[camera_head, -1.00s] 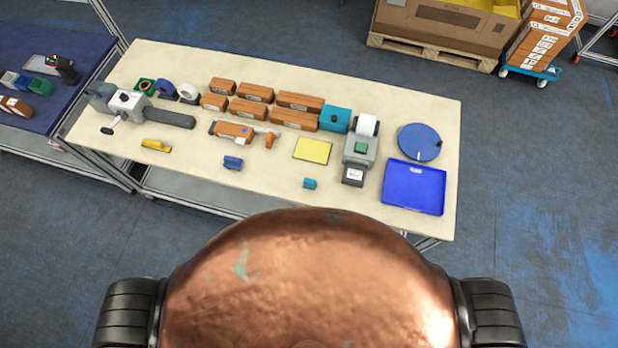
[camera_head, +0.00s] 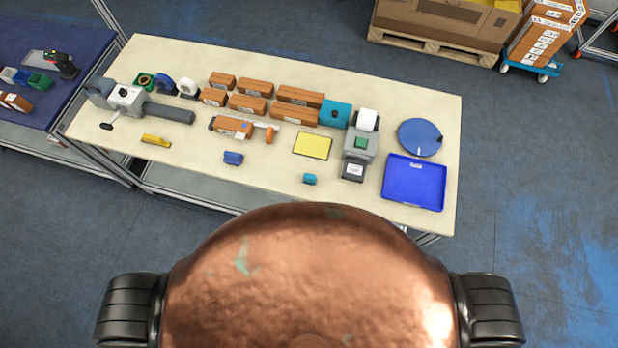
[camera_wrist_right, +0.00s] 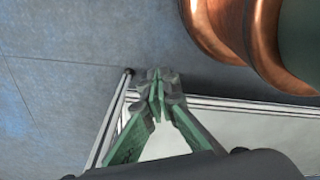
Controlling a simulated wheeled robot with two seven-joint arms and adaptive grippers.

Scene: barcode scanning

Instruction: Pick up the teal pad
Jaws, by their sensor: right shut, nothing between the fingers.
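A small teal pad (camera_head: 310,179) lies on the cream table near its front edge, below the yellow pad. A larger teal box (camera_head: 335,114) stands further back, beside the label printer. My right gripper (camera_wrist_right: 157,92) shows in the right wrist view with its green fingers closed together and nothing between them. It is seen against the floor and a table's frame; the teal pad is not visible in that view. Neither gripper shows in the head view, and my left gripper is out of sight.
The cream table (camera_head: 270,190) also holds a yellow pad (camera_head: 313,145), a blue block (camera_head: 233,158), a label printer (camera_head: 359,143), a blue tray (camera_head: 413,182), a blue disc (camera_head: 419,137) and several brown boxes. The table is bare around the teal pad.

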